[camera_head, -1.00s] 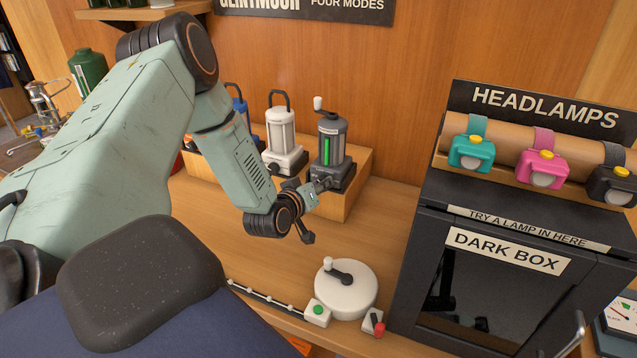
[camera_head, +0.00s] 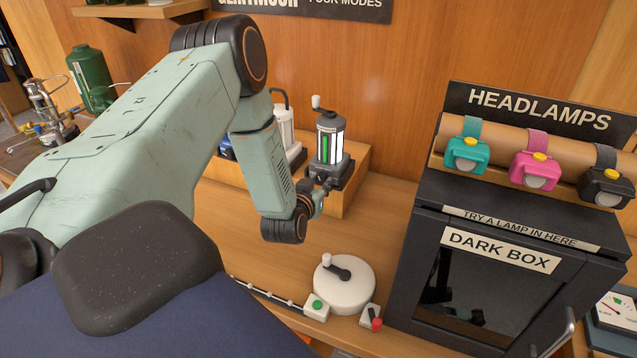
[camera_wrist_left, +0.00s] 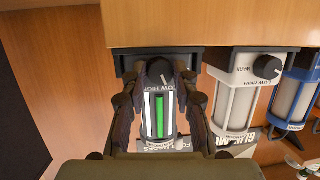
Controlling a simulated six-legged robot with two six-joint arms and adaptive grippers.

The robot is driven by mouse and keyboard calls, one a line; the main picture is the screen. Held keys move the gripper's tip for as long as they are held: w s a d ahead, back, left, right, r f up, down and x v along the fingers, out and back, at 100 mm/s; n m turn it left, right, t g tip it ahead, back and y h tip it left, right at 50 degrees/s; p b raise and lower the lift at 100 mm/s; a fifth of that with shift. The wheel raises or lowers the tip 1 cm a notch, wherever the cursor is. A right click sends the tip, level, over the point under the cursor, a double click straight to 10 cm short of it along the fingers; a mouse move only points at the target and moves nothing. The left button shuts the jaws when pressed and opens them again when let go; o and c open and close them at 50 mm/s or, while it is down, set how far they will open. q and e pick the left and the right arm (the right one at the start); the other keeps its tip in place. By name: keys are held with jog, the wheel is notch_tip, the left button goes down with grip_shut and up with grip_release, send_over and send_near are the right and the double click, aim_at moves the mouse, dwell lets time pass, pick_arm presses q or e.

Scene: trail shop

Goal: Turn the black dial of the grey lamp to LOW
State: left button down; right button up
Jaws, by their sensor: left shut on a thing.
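The grey lamp (camera_head: 330,143), with a green bar and a crank on top, stands upright on the wooden step. Its side panels glow white. In the left wrist view the lamp (camera_wrist_left: 160,112) is upside down, with its black dial (camera_wrist_left: 158,68) at the top beside printed LOW and HIGH. My left gripper (camera_wrist_left: 160,78) is shut on the dial, one finger on each side. The dial's pointer is too small to read. In the head view my left gripper (camera_head: 322,190) is at the lamp's base and hides the dial. My right gripper is not in view.
A white lamp (camera_head: 285,128) stands close left of the grey lamp, with a blue lamp (camera_wrist_left: 300,88) beyond it. A white round crank device (camera_head: 344,288) stands in front. The black dark box (camera_head: 425,265) is at right. Counter between step and box is clear.

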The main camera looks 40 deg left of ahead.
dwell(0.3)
pick_arm(q)
jog(key=c, duration=1)
grip_release()
jog(key=v, duration=1.2)
